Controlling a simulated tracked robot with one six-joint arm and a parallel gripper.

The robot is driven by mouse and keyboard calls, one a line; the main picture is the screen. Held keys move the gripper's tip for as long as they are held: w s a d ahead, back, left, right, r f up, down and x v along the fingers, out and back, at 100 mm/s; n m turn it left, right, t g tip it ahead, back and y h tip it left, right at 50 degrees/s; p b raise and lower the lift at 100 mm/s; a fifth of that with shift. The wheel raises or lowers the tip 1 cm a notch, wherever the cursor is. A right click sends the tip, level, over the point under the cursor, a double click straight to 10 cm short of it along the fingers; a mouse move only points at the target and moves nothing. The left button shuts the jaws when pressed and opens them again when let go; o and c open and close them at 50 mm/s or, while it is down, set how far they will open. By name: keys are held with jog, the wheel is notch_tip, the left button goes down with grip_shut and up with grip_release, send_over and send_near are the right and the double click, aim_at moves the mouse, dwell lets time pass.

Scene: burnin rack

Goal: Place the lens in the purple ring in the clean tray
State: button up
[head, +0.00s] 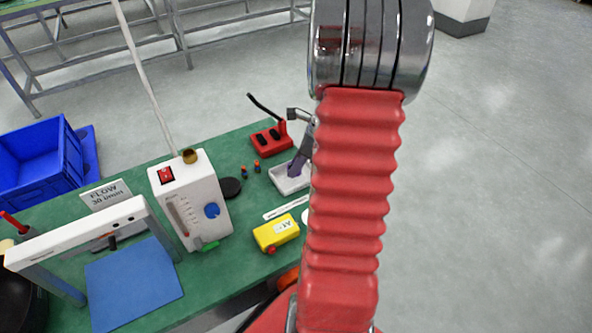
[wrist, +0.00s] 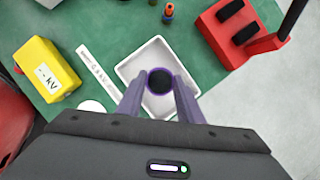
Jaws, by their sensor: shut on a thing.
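The lens in the purple ring (wrist: 159,82) shows in the wrist view as a purple rim around a dark centre. It sits between the tips of my gripper (wrist: 160,90), which is shut on it. The white square tray (wrist: 133,68) lies beneath, and the ring is over its inside. I cannot tell whether the ring touches the tray floor. In the head view my gripper (head: 295,168) points down into the tray (head: 291,187), and the ring cannot be made out there.
A red block with black pads (wrist: 238,30) stands beside the tray. A yellow box (wrist: 46,68), a white label strip (wrist: 98,70) and a white disc (wrist: 92,106) lie on the other side. Small orange-and-blue bottles (head: 257,166) and a white flow meter (head: 190,200) stand farther left.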

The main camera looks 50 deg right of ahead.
jog(key=shift+f, duration=1.45)
jog(key=o, duration=1.1)
jog(key=v, duration=1.2)
